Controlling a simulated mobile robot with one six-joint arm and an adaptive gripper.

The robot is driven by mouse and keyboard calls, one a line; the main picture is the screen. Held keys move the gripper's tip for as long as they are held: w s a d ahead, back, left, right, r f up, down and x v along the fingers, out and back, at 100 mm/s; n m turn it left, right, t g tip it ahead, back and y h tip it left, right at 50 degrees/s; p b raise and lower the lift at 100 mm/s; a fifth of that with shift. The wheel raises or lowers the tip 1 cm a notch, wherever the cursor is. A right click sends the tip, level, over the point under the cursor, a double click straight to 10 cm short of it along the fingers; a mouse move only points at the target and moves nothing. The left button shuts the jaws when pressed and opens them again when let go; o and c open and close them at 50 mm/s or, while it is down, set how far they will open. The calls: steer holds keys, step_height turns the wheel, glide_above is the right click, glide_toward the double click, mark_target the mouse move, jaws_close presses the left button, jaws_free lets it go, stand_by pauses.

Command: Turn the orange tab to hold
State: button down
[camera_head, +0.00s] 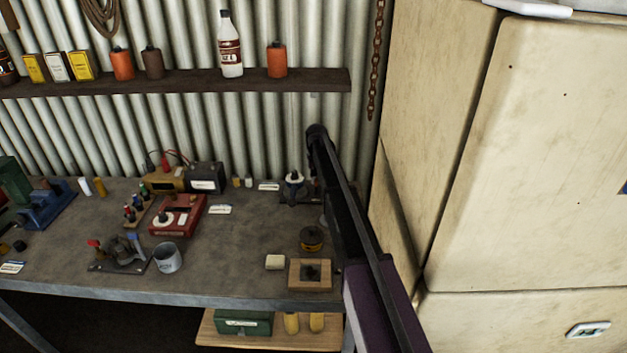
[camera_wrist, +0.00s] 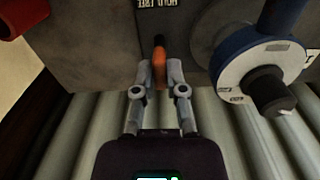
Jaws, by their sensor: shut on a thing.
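The orange tab (camera_wrist: 159,62) shows in the wrist view on a grey housing, standing between my fingertips. My gripper (camera_wrist: 160,76) is shut on it, with one finger on each side. The printed label (camera_wrist: 158,3) on the housing appears upside down at the top edge and seems to read "HOLD FREE". A blue-and-white dial (camera_wrist: 252,72) with a dark knob is just right of the tab. In the head view the device with this dial (camera_head: 293,180) stands at the back right of the bench; the tab and my fingertips are hidden there.
A red round part (camera_wrist: 20,15) is at the wrist view's upper left. The corrugated wall (camera_head: 250,130) is close behind the device. A cream cabinet (camera_head: 530,150) stands right of the bench. A round yellow-black tin (camera_head: 311,238) and a wooden block (camera_head: 310,286) lie nearer the front.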

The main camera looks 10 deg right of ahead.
steer(key=shift+s, duration=0.15)
steer(key=c, duration=0.7)
jaws_free()
